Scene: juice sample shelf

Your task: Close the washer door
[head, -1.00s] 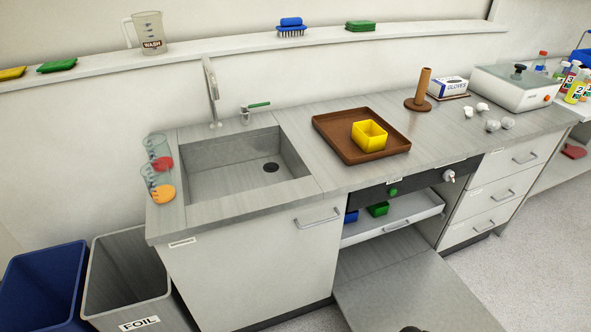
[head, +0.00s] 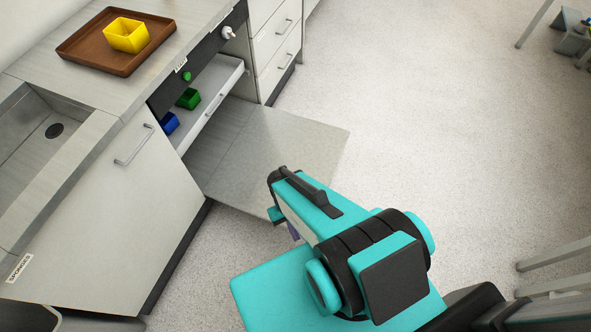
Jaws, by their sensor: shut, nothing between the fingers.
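A white rack (head: 222,95) sits partly out above the door, holding a blue cup (head: 169,123) and a green cup (head: 189,99). My teal and black arm is in the foreground, its far end overlapping the door's near corner in the picture. I cannot tell whether it touches. My gripper's fingers are hidden or out of frame.
A brown tray (head: 82,52) with a yellow cup (head: 126,35) is on the counter. A sink cabinet with a bar handle (head: 134,146) stands left of the washer, drawers (head: 277,38) beyond it. Open floor (head: 430,120) lies right of the door. Stool or table legs (head: 553,254) edge the right.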

